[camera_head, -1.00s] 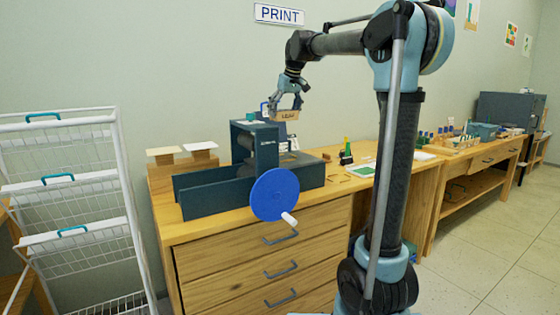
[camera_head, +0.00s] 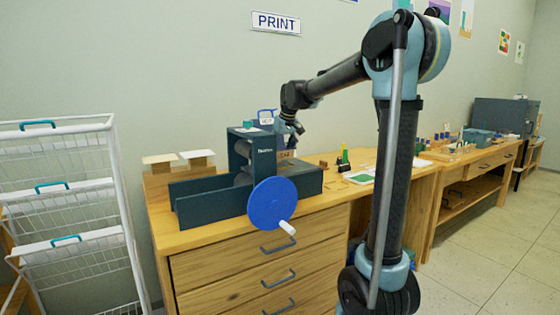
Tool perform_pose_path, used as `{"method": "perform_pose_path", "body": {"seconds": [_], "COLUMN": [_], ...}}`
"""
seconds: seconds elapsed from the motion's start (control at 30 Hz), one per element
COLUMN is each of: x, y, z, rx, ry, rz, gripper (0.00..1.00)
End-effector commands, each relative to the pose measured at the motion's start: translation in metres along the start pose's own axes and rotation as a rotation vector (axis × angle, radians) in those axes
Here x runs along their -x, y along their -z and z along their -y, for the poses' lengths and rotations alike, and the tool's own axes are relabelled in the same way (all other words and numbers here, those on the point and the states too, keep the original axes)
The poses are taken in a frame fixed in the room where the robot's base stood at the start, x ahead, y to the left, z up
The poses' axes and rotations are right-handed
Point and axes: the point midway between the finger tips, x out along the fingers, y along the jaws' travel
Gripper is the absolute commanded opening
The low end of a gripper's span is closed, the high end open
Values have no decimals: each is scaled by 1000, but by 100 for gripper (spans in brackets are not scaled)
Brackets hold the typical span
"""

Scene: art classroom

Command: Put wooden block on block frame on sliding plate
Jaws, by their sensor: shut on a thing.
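My gripper (camera_head: 288,138) is lowered just right of the upright housing of the dark press (camera_head: 262,147). It is shut on the wooden block (camera_head: 285,154), a small light-brown block with dark lettering on its face. The block is low, close over the right part of the press bed. I cannot tell whether it touches anything below. The sliding plate and the block frame are hidden behind the press body and the gripper.
A blue crank wheel (camera_head: 272,204) with a white handle sticks out at the press front. The press stands on a wooden drawer cabinet (camera_head: 228,280). A white wire rack (camera_head: 68,215) stands at left.

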Motion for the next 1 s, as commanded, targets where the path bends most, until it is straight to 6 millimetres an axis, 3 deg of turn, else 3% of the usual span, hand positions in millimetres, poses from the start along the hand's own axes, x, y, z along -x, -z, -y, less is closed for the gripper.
{"method": "perform_pose_path", "body": {"seconds": [0.23, 0.57, 0.6, 0.67, 1.0], "x": [-29, -32, -32, -32, -32], "y": [-12, -13, -14, -13, -14], "z": [0, 0, 0, -1, -2], "rx": [0, 0, -1, -1, -2], "ry": [0, 0, 0, 0, -1], "rz": [0, 0, 0, 0, 0], "gripper": [54, 54, 88, 100, 100]}}
